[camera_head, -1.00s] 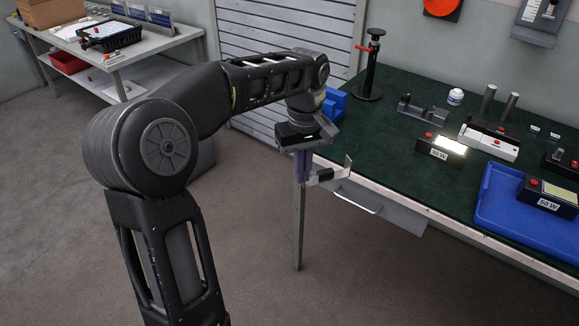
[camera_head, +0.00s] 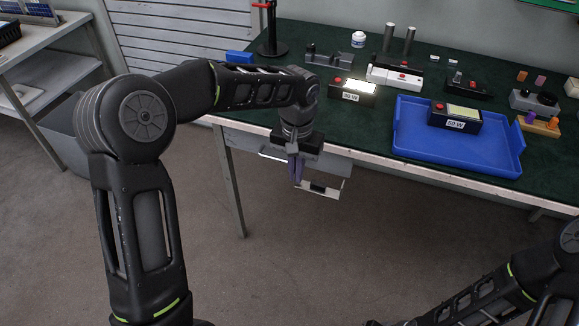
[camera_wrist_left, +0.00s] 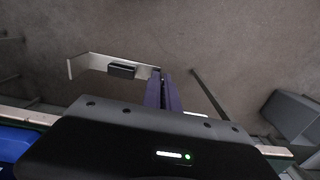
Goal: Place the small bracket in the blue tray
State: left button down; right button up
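My left gripper (camera_head: 297,170) is shut on the small bracket (camera_head: 326,189), a bent light metal strip with a black block on it. The gripper points down and holds the bracket in front of the bench's front edge, above the floor. In the left wrist view the bracket (camera_wrist_left: 92,62) sticks out to the left of the purple fingers (camera_wrist_left: 163,92). The blue tray (camera_head: 408,151) lies on the bench to the right of the gripper. A dark housing labelled 50 W (camera_head: 455,118) sits in it. My right gripper is out of view; part of that arm shows at lower right.
A lit housing (camera_head: 352,90), a white fixture with two posts (camera_head: 393,76) and a grey fixture (camera_head: 329,57) stand behind and left of the tray. A block with coloured pegs (camera_head: 538,125) is right of it. The tray's front part is bare.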

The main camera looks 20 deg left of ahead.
aim_at(454, 151)
jog(key=z, duration=2.4)
jog(key=k+j, duration=0.15)
jog(key=j, duration=0.25)
jog(key=k+j, duration=0.15)
jog(key=j, duration=0.25)
jog(key=k+j, duration=0.15)
jog(key=j, duration=0.3)
